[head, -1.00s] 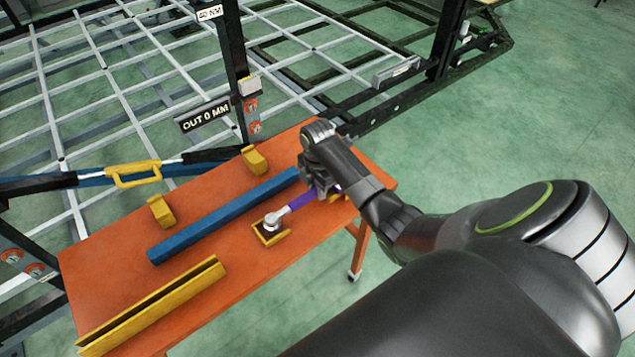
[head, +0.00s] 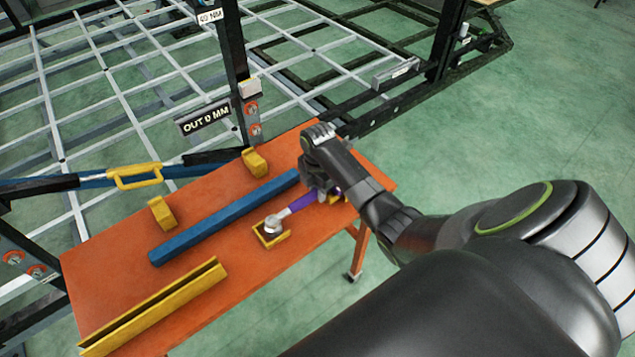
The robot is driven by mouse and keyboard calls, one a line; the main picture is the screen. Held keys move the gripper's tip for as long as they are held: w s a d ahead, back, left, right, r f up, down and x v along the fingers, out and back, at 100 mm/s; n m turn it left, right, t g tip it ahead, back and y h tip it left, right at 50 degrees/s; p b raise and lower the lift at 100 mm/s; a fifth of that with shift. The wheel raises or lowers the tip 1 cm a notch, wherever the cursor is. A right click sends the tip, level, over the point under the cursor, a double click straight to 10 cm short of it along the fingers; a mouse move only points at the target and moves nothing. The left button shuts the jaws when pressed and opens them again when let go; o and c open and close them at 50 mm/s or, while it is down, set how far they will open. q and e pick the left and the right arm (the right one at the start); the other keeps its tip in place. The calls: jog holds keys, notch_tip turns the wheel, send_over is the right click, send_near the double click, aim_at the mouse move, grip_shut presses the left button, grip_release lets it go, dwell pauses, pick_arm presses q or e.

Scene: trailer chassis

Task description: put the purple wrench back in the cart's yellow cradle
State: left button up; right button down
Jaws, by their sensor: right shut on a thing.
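The purple wrench (head: 303,203) lies over the right side of the orange cart (head: 215,235). Its silver head is at the yellow cradle (head: 271,239), at the cradle's near-left bracket; I cannot tell whether it rests fully in it. Another yellow cradle piece (head: 345,197) shows by the handle end, partly hidden by my arm. My right gripper (head: 318,190) is shut on the wrench's purple handle, with its fingers mostly hidden behind the wrist. My left gripper is not in view.
A blue bar (head: 225,217) lies along the cart's middle, with two yellow blocks (head: 162,212) behind it. A yellow channel (head: 155,307) lies at the front left. A dark post with an "OUT 0 MM" sign (head: 203,117) and the trailer frame stand behind the cart.

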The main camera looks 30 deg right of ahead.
jog(key=shift+p, duration=0.35)
dwell(0.4)
jog(key=c, duration=0.6)
grip_release()
jog(key=shift+c, duration=0.2)
jog(key=shift+r, duration=0.1)
jog(key=shift+r+p, duration=4)
jog(key=shift+p, duration=0.4)
jog(key=shift+f, duration=0.1)
